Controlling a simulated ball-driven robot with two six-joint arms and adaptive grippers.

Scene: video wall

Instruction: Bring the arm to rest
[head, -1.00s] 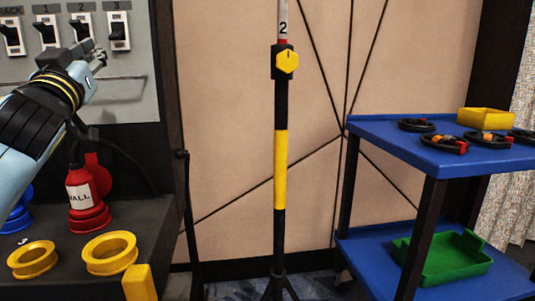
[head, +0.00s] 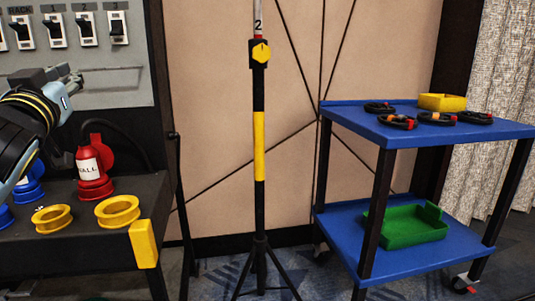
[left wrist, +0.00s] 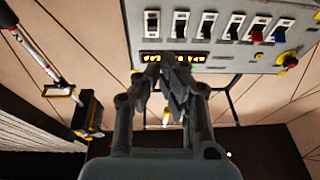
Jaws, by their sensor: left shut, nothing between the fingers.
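My left gripper (head: 68,73) is at the left of the head view, in front of the grey switch panel (head: 135,60). Its fingers are shut and empty. In the left wrist view the closed fingers (left wrist: 168,65) point toward the panel's lower edge, with a yellow-and-black strip (left wrist: 172,57) just beyond them. I cannot tell whether they touch anything. Several black rocker switches (head: 118,28) run along the panel above the gripper. My right gripper is in neither view.
A dark bench below holds a red plug labelled WALL (head: 90,168), blue plugs (head: 30,185) and yellow rings (head: 117,211). A black-and-yellow tripod pole (head: 259,145) stands mid-view. A blue cart (head: 345,118) at right carries coiled cables (head: 397,122), a yellow bin (head: 442,102) and a green tray (head: 410,228).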

